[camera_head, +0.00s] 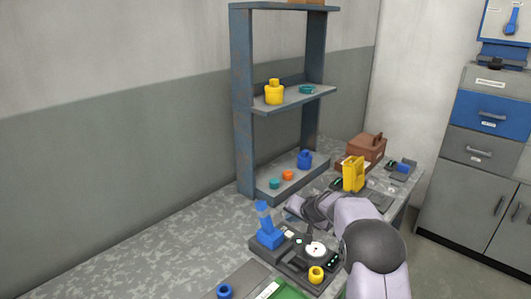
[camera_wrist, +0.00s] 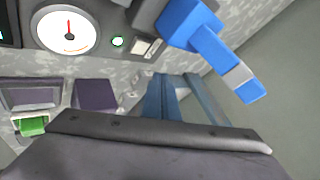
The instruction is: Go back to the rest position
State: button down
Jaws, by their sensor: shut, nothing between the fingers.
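My arm (camera_head: 372,245) reaches in from the lower right in the head view. Its gripper (camera_head: 298,207) hangs over the bench, just above and behind the gauge device (camera_head: 290,250), and is shut and empty. The fingertips are small and partly hard to make out. The device carries a round white dial, which shows in the wrist view (camera_wrist: 67,30), and a blue lever (camera_head: 267,226) standing upright at its left. The lever also shows large at the upper right of the wrist view (camera_wrist: 215,45), apart from my gripper. A green light glows beside the dial.
A blue-grey shelf (camera_head: 243,110) stands behind, holding yellow, teal, orange and blue parts. A yellow block-like item (camera_head: 353,174) and a brown box (camera_head: 366,150) stand beyond my arm. The bench's left is clear.

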jog(key=s+d+n+g+h+p, duration=0.1)
jog(key=s+g, duration=0.3)
jog(key=s, duration=1.8)
jog(key=s+d+r+n+g+h+p, duration=0.1)
jog(key=s+n+g+h+p, duration=0.1)
jog(key=s, duration=2.1)
jog(key=shift+d+r+n+g+p, duration=0.2)
jog(key=shift+d+n+g+p, duration=0.15)
jog(key=shift+n+g+p, duration=0.75)
jog(key=c, duration=2.5)
grip_release()
jog(key=shift+w, duration=0.1)
